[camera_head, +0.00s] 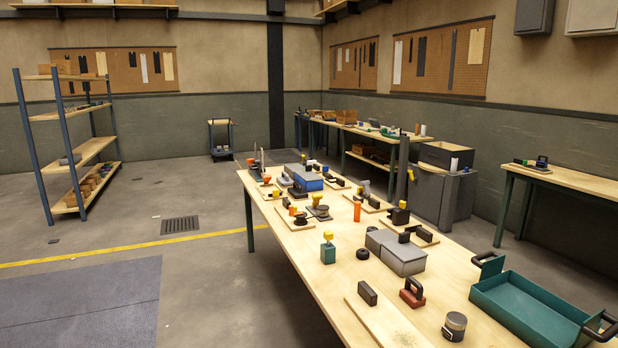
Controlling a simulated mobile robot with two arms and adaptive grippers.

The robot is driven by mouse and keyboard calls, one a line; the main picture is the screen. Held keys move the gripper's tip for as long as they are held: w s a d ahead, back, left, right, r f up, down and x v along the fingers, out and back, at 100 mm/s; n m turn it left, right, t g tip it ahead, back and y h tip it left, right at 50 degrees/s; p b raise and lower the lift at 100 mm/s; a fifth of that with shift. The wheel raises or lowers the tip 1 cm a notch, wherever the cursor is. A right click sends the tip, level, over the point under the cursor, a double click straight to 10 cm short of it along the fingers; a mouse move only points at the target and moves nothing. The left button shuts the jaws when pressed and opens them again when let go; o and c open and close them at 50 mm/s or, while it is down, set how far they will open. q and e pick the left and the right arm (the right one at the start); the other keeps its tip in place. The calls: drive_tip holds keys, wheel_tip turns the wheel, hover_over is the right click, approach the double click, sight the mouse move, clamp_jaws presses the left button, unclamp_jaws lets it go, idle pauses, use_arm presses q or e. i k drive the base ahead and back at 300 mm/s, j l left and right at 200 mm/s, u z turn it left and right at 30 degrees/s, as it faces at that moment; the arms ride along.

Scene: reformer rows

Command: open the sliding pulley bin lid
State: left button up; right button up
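Neither of my grippers is in view. Two low boxes on the long wooden table look like lidded bins, and I cannot tell which is the pulley bin. A grey box (404,259) stands near the middle of the table, with a darker grey block (379,240) against its left side. A blue box (308,182) stands farther back, with a grey block (294,170) beside it. The top of the grey box looks closed. No pulleys can be made out inside either box.
The long table (305,257) is crowded with small tools and blocks. A green open tray (533,308) with black handles, a red-based block (412,293) and a round tin (454,326) stand near its front.

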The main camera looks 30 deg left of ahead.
sight(308, 175)
drive_tip(key=i+j+u, duration=0.15)
drive_tip(key=j, duration=0.25)
drive_tip(key=i+j+u, duration=0.2)
drive_tip(key=j, duration=0.15)
drive_tip(key=i+j+u, duration=0.65)
drive_tip(key=u, duration=0.15)
drive_tip(key=i+j+u, duration=0.4)
drive_tip(key=i+u, duration=0.4)
drive_tip(key=i+z, duration=0.1)
drive_tip(key=i, duration=0.4)
drive_tip(key=i+j, duration=0.15)
drive_tip(key=i, duration=0.35)
drive_tip(key=i+j+z, duration=0.15)
drive_tip(key=i, duration=0.35)
drive_tip(key=i+j+z, duration=0.1)
drive_tip(key=i, duration=0.4)
